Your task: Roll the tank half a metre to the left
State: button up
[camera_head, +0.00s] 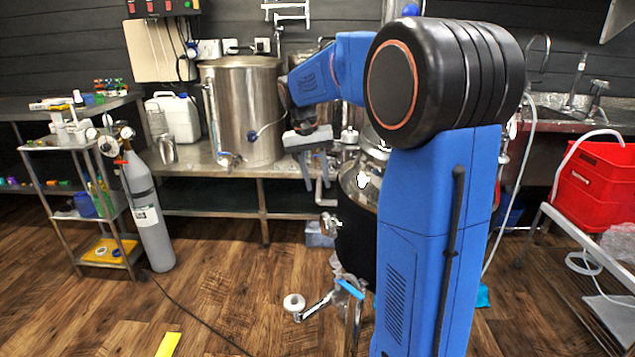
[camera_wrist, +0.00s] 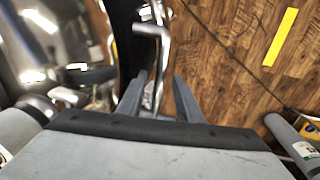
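The tank (camera_head: 358,186) is a shiny steel vessel with a dark jacket lower down. It stands on the floor in the middle of the head view, partly hidden behind my blue arm. A caster-like white wheel (camera_head: 294,303) and metal legs show near its base. My gripper (camera_head: 310,172) points down, left of the tank's top. In the wrist view my gripper (camera_wrist: 160,92) has its two fingers apart. A bent metal pipe or handle (camera_wrist: 155,60) shows between and beyond them; I cannot tell whether they touch it. Shiny tank metal (camera_wrist: 45,45) fills the left.
A gas cylinder (camera_head: 148,213) and a shelf cart (camera_head: 82,225) stand at left. A steel bench (camera_head: 225,176) with a kettle (camera_head: 245,110) stands behind. Open wood floor lies left of the tank, with a cable (camera_head: 190,315) and yellow floor tape (camera_head: 168,345). A red crate (camera_head: 598,185) is at right.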

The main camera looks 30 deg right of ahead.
jog(key=shift+d+f, duration=0.1)
jog(key=shift+f, duration=0.35)
grip_shut()
